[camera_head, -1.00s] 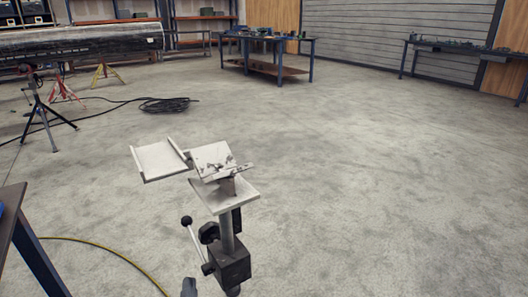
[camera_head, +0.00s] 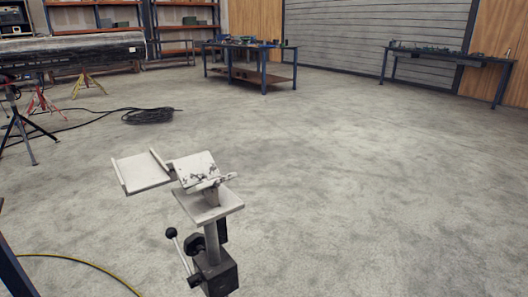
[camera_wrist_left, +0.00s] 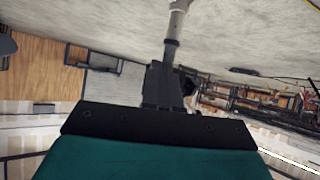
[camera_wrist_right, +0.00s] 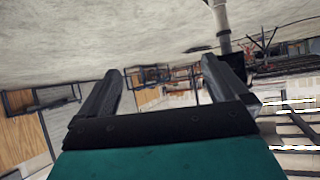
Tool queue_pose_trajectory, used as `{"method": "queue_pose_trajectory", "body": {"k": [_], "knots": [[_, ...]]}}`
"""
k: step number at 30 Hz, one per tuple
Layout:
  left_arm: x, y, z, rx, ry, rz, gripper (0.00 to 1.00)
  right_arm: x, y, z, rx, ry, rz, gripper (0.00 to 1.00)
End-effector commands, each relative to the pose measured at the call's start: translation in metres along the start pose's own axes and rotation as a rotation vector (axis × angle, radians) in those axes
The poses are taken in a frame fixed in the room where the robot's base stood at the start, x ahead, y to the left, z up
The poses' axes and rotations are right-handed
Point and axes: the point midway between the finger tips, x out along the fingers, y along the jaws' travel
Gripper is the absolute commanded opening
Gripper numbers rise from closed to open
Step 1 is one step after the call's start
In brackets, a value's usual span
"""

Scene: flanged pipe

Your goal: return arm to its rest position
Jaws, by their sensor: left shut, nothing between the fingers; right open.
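No arm or gripper of mine shows in the head view. In the left wrist view my left gripper (camera_wrist_left: 162,82) is shut, its dark fingers together with nothing visible between them. In the right wrist view my right gripper (camera_wrist_right: 160,75) is open, its two dark fingers wide apart and the space between them empty. Both wrist views show the room upside down.
A stand with tilted pale plates (camera_head: 143,173) and a black clamp block (camera_head: 215,272) stands close in front. A yellow hose (camera_head: 75,260) lies at lower left, a coiled black cable (camera_head: 150,115) farther back. Workbenches (camera_head: 250,62) stand at the back. Floor on the right is clear.

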Motion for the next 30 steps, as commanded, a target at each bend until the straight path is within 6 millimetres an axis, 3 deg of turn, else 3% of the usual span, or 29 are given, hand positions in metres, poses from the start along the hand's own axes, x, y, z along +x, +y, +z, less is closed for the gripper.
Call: {"method": "queue_pose_trajectory", "body": {"k": [1,7,15,21,30], "knots": [[-0.011,-0.001,-0.012,0.017,-0.008,-0.006,0.0,-0.009,-0.001,-0.015,-0.001,-0.002,0.001,1.0],[-0.033,-0.006,-0.037,0.014,-0.009,-0.026,0.0,-0.034,0.004,-0.053,-0.009,0.026,0.02,1.0],[-0.07,-0.016,-0.073,0.02,-0.016,-0.058,0.0,-0.071,0.016,-0.08,-0.013,-0.002,0.058,1.0],[-0.089,-0.021,-0.089,0.025,-0.018,-0.076,0.0,-0.091,0.021,-0.093,-0.02,-0.01,0.077,1.0],[-0.094,-0.024,-0.091,0.028,-0.018,-0.084,0.0,-0.095,0.027,-0.093,-0.023,-0.009,0.09,1.0]]}}
